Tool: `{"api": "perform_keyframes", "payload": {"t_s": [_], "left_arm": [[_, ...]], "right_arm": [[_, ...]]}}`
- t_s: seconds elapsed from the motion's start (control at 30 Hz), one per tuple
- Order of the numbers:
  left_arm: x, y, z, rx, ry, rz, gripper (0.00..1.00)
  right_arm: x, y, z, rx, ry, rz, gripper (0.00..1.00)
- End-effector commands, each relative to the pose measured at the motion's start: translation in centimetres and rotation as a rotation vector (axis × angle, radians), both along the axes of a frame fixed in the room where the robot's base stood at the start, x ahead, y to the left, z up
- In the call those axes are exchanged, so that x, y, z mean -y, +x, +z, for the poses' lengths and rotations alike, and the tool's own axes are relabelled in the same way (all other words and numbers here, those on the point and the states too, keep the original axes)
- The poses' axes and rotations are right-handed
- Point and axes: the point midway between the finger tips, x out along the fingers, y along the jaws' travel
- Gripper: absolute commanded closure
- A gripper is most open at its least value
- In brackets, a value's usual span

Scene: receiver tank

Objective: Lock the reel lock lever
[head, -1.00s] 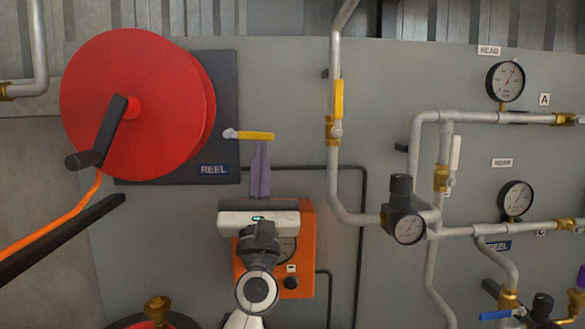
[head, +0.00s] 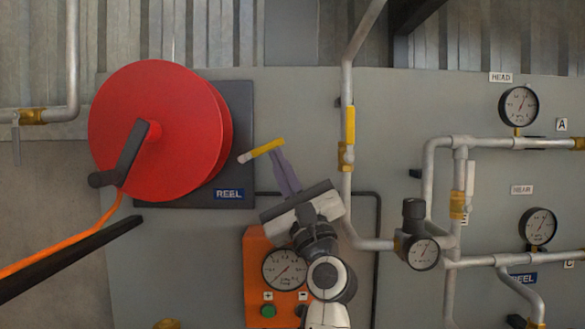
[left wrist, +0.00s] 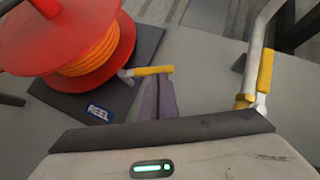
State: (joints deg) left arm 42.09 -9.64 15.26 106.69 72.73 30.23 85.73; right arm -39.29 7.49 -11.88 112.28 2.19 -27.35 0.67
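The reel lock lever (head: 266,148) has a yellow handle and a grey pivot end at its left. It sits on the panel, right of the reel's dark backing plate, and its handle slants up to the right. In the left wrist view the lever (left wrist: 154,70) lies across the fingertips. My left gripper (head: 277,156) has its two purple fingers together, with the tips at the underside of the handle; they appear to touch it. The fingers (left wrist: 162,80) show no gap holding the handle between them. My right gripper is not in view.
The red reel (head: 155,130) with its black crank is left of the lever. A pipe with a yellow-handled valve (head: 349,125) runs close on the right. An orange box (head: 258,275) with a gauge is below, behind my arm. More pipes and gauges (head: 519,105) stand farther right.

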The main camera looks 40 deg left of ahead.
Motion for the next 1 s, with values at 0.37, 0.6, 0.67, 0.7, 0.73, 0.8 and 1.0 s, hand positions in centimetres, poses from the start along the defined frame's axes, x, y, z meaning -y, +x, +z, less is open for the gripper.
{"api": "perform_keyframes", "payload": {"t_s": [0.37,0.6,0.67,0.7,0.73,0.8,1.0], "left_arm": [[0.0,0.0,0.0,0.001,-0.002,0.001,1.00],[0.3,0.2,-1.9,0.001,-0.001,0.002,1.00],[0.5,0.3,-2.8,0.001,-0.001,0.003,1.00],[0.6,0.4,-3.4,0.002,-0.002,0.005,1.00],[0.7,0.4,-3.8,0.002,-0.002,0.005,1.00],[1.0,0.6,-4.8,0.002,-0.002,0.006,1.00],[4.7,-1.0,-7.5,-0.003,-0.002,0.005,1.00]], "right_arm": [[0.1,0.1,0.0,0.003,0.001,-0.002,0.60],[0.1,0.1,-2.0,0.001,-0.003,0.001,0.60],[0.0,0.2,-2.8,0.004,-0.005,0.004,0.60],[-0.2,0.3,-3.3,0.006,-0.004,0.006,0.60],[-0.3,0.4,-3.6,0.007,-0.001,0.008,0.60],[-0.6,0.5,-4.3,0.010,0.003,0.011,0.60],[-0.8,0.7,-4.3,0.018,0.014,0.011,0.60]]}}
